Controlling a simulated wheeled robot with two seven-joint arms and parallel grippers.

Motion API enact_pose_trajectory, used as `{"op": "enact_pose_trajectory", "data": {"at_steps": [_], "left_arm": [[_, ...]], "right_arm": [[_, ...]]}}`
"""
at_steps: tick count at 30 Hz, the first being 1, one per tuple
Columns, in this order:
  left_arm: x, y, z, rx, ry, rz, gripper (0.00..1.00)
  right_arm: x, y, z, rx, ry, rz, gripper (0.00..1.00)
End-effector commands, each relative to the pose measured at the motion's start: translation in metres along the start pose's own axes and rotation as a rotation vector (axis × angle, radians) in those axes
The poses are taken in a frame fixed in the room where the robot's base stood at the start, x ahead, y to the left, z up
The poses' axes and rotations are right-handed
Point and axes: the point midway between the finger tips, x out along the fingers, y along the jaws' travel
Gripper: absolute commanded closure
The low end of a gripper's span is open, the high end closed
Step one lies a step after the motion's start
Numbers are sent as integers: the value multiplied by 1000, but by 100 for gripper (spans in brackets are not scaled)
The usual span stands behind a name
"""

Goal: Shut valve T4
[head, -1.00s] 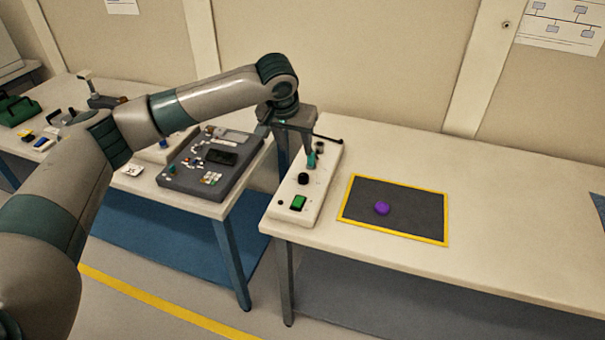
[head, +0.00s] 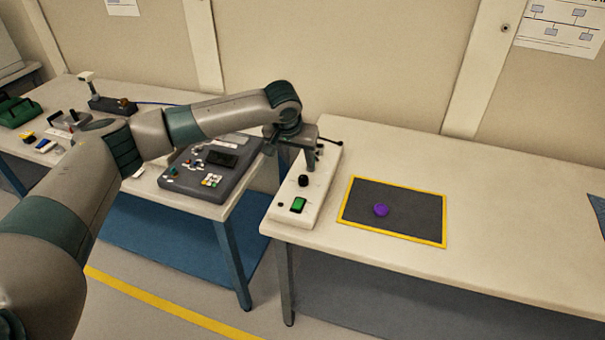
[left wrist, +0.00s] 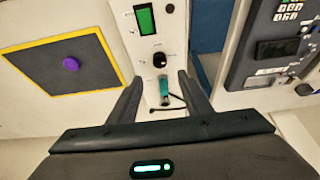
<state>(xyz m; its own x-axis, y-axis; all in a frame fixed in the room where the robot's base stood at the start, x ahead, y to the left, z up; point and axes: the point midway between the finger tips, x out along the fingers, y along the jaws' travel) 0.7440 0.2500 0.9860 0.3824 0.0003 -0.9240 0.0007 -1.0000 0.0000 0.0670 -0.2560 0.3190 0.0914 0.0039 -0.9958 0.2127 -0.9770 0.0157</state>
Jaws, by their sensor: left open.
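A small teal handle (left wrist: 164,88) stands on a long white panel (left wrist: 134,38) in the left wrist view. I cannot read any label that names it T4. My left gripper (left wrist: 160,78) is open, with one finger on each side of the handle and a visible gap to each. In the head view, my left gripper (head: 309,166) points down over the far half of the white panel (head: 288,218) and hides the teal handle. My right gripper is in neither view.
The panel also bears a black knob (head: 303,181), a green switch (head: 298,205) and a thin black rod (head: 330,141). A yellow-edged dark mat (head: 415,215) with a purple disc (head: 381,210) lies to the right. A grey console (head: 185,181) stands on the left table.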

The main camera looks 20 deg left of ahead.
Motion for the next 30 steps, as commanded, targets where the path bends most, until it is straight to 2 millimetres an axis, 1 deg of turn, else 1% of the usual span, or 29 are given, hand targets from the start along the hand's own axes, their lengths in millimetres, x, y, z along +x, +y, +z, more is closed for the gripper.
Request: {"op": "enact_pose_trajectory", "data": {"at_steps": [1, 9, 15, 21, 25, 30], "left_arm": [[8, 0, 0, -1, -3, 0, 55], [58, 0, 0, -1, -2, -2, 55], [89, 1, 0, 0, -1, 0, 55], [107, 1, 0, 1, -1, 0, 55], [112, 0, 0, 0, 0, 1, 55], [113, 0, 0, 0, 0, 0, 55]], "right_arm": [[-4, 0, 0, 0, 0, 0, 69], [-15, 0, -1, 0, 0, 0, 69], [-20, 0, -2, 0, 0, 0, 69], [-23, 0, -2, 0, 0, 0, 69], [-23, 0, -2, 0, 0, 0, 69], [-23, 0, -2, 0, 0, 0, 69]]}}
